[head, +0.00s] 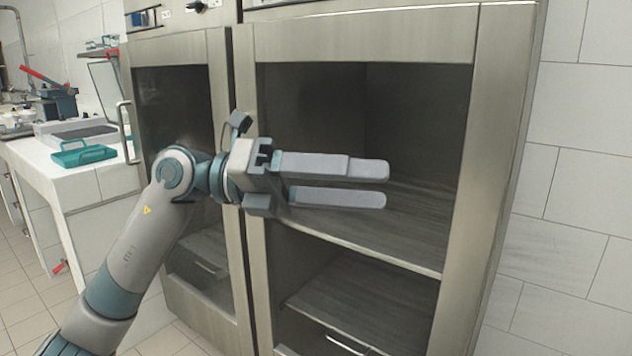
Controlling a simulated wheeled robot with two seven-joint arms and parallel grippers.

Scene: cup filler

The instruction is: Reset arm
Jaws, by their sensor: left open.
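My left arm (150,215) comes in from the lower left and bends at the wrist toward the right. My left gripper (386,186) points right, its two long pale fingers apart with a gap between them. Nothing is held between the fingers. The gripper is in front of the metal cabinet's (490,150) right-hand compartment; how far it is from the cabinet's front is hard to tell. My right gripper is not in view.
The cabinet's shelf (400,240) looks bare. A handle (126,132) sticks out at the cabinet's left side. On the left, a white counter (95,180) carries a teal tray (84,155) and a dark device with a red lever (42,77). A tiled wall stands at right.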

